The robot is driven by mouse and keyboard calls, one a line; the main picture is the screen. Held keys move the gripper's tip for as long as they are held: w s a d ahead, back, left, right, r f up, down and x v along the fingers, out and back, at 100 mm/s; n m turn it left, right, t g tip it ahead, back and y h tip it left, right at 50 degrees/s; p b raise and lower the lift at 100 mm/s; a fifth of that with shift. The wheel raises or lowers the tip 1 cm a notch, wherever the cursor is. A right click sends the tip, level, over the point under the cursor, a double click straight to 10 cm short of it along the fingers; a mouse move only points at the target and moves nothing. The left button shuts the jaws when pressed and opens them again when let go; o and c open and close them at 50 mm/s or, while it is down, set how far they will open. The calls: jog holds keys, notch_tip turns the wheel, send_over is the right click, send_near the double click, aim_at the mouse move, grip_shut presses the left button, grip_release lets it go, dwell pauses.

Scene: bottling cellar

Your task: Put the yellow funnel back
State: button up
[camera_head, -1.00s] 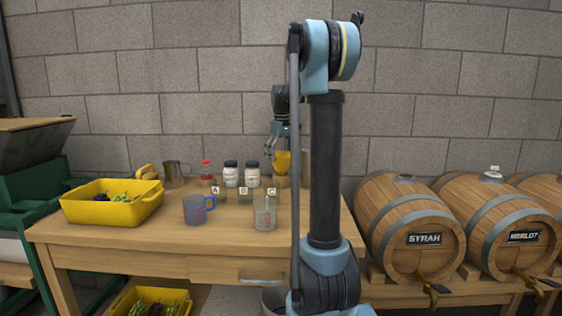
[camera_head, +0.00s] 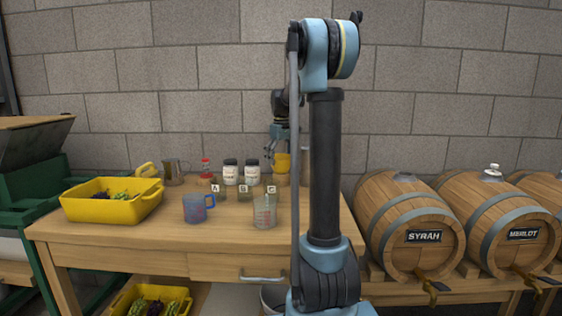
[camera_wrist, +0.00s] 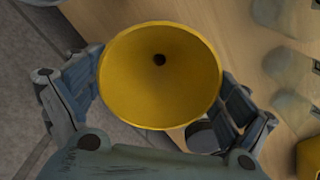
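The yellow funnel (camera_head: 283,162) is at the back right of the table, just above a small wooden piece, partly behind my arm. I cannot tell whether it rests there. In the wrist view I look down into its wide mouth and dark centre hole (camera_wrist: 159,60). My gripper (camera_wrist: 162,85) has one finger on each side of the funnel, close to its rim. The rim hides part of the fingers, so I cannot tell whether they press on it. In the head view my gripper (camera_head: 270,158) is beside and slightly left of the funnel.
Two white jars with dark lids (camera_head: 241,174), a red-capped bottle (camera_head: 206,170) and a metal jug (camera_head: 174,172) stand behind tags A, B and C. A blue-handled jug (camera_head: 197,208) and clear beaker (camera_head: 265,212) stand in front. A yellow crate (camera_head: 135,211) is left; barrels (camera_head: 408,226) are right.

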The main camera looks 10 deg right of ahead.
dwell(0.4)
notch_tip(320, 180, up, 13)
jog(key=shift+r, duration=0.15)
dwell(0.5)
jog(key=shift+s, duration=0.1)
